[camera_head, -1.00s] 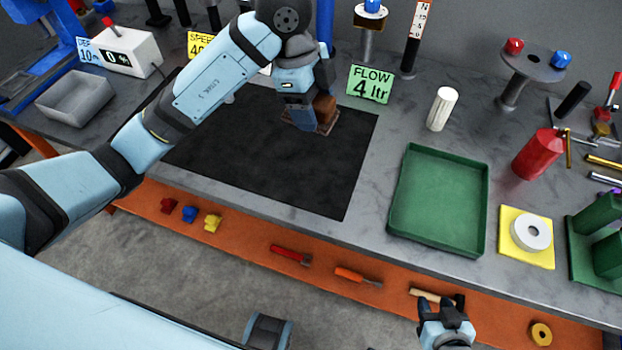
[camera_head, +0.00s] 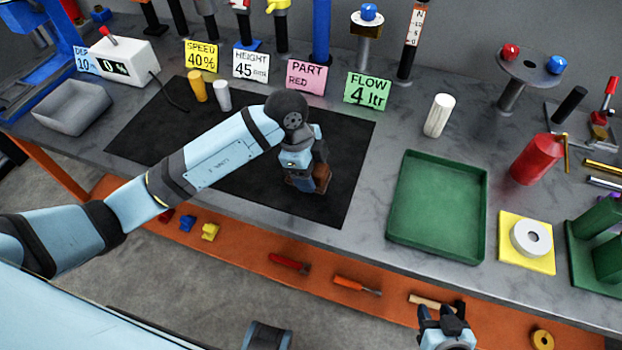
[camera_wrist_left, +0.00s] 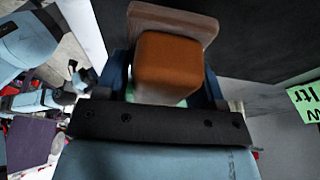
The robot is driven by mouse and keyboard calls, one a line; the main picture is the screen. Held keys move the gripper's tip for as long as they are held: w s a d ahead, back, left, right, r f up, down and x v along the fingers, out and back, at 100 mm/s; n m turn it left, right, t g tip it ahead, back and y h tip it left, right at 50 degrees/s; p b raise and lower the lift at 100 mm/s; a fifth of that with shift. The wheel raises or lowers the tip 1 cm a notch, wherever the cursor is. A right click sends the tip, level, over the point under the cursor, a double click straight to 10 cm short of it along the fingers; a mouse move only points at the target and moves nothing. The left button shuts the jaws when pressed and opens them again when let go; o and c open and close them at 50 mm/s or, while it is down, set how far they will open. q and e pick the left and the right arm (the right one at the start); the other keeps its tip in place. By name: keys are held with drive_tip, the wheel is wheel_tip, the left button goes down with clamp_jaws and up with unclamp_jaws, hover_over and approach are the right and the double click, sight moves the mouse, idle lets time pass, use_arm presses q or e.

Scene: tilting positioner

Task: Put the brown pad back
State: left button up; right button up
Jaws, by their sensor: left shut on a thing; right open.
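The brown pad (camera_head: 322,178) is a flat brown plate with an orange-brown block on it. It is in my left gripper (camera_head: 307,180), over the front right part of the black mat (camera_head: 345,150). In the left wrist view the block (camera_wrist_left: 168,65) sits between the two blue fingers, with the plate (camera_wrist_left: 175,18) beyond it. I cannot tell whether the plate touches the mat. My left gripper hides part of the pad in the head view. My right gripper (camera_head: 446,318) is open and empty near the orange shelf at the front.
A green tray (camera_head: 398,225) stands right of the mat, with a white cylinder (camera_head: 439,115) behind it. A yellow plate with a white ring (camera_head: 531,238) is further right. Sign cards and posts line the back. Tools lie on the orange shelf (camera_head: 230,250) below the table edge.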

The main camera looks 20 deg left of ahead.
use_arm(q)
drive_tip(key=shift+f, duration=1.75)
drive_tip(key=o, duration=1)
drive_tip(key=shift+f, duration=0.1)
drive_tip(key=v, duration=1.2)
